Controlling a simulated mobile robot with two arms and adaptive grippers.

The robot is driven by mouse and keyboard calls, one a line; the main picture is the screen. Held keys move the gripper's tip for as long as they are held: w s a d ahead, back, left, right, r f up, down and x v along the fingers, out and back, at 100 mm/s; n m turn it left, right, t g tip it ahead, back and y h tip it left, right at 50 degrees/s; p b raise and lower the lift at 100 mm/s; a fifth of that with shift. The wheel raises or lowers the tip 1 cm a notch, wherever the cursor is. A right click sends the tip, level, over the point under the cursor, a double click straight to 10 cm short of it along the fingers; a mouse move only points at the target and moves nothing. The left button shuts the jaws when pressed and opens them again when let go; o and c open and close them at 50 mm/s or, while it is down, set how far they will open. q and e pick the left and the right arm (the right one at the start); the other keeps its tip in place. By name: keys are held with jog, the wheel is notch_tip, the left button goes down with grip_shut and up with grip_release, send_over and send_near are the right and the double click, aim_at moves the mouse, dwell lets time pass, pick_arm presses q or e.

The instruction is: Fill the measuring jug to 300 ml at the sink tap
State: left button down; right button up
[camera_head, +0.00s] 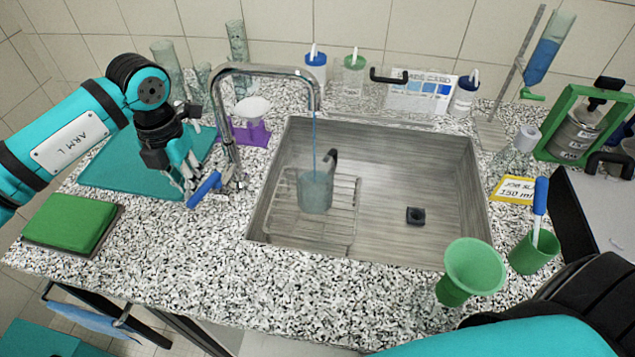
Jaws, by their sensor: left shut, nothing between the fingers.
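The measuring jug (315,192) is a small translucent grey-blue vessel with a dark handle. It stands upright on a wire rack (290,225) in the left part of the sink (430,250). The chrome tap (265,70) arches over the sink, and a thin blue stream of water falls from its spout into the jug. The level in the jug and its marks are too small to read. A blue tap lever (204,190) sticks out at the tap's base. My left gripper (190,183) is shut and empty just beside the lever. My right gripper is not in view.
A teal mat (120,165) and a green block (68,222) lie left of the sink. A green funnel (470,268) and a green cup (533,254) stand at the front right. Bottles line the back wall. My right arm covers the lower right corner.

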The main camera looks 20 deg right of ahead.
pick_arm(q)
jog(key=shift+s+d, duration=0.45)
jog(key=shift+d, duration=0.05)
notch_tip(320, 180, up, 7)
jog(key=p, duration=0.2)
jog(key=shift+w+a, duration=0.25)
jog(key=shift+a, duration=0.2)
jog(key=shift+f, duration=0.1)
